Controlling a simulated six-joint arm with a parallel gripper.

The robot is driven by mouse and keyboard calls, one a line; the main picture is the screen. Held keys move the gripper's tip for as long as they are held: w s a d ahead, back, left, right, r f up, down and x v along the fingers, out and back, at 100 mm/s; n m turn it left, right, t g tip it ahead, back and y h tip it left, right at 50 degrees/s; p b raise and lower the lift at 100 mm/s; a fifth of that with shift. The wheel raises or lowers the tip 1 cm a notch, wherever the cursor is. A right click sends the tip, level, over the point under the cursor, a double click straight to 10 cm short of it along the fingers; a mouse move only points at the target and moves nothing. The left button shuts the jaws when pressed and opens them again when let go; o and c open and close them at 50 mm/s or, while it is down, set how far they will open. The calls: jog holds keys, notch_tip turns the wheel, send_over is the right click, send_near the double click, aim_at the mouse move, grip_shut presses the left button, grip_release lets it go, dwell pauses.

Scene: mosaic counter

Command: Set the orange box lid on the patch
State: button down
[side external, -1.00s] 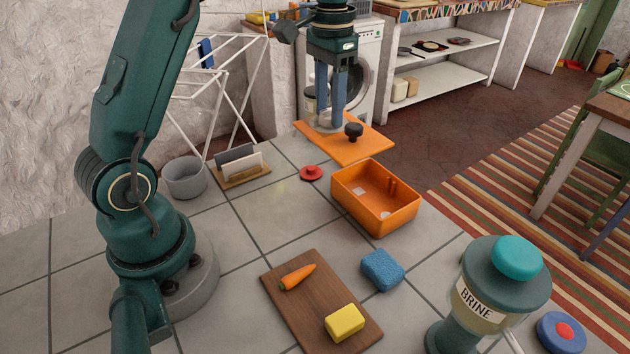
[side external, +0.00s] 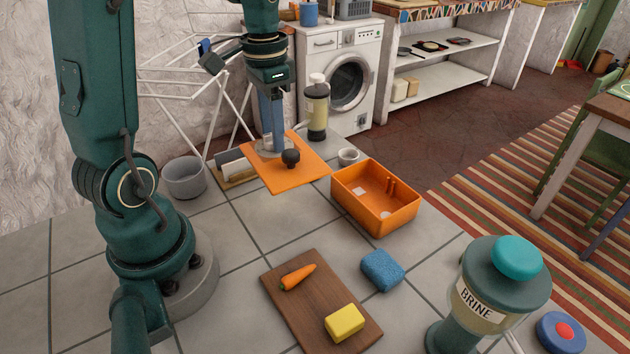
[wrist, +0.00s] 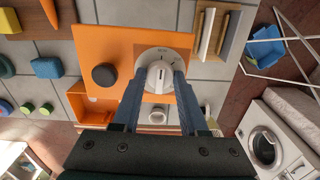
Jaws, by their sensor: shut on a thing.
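The orange box lid (side external: 285,178) is a flat square plate with a black knob (side external: 290,158) and a pale round dial-like fitting on top. My gripper (side external: 271,143) is shut on that fitting near one edge of the lid and holds the lid above the tiles, left of the open orange box (side external: 376,215). In the wrist view the lid (wrist: 120,42) spreads out beyond the fingers, with the pale dial (wrist: 158,74) between the fingertips and the black knob off to the left. I cannot make out the patch; the lid hides part of the floor beneath it.
A letter rack (side external: 236,170) stands close behind the lid's left side, with a grey bucket (side external: 184,178) beyond it. A white cup (side external: 349,156) and a pump bottle (side external: 317,108) stand behind. A cutting board (side external: 275,308) and blue sponge (side external: 382,270) lie in front.

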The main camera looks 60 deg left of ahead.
aim_at(254, 157)
jog(key=shift+n, duration=0.3)
jog(key=s, duration=0.3)
jog(key=s+d+f, duration=0.1)
jog(key=shift+s, duration=0.2)
jog(key=shift+f, duration=3.4)
jog(key=shift+f, duration=0.9)
jog(key=shift+c, duration=1.8)
grip_release()
jog(key=shift+r, duration=0.1)
jog(key=shift+r, duration=3.4)
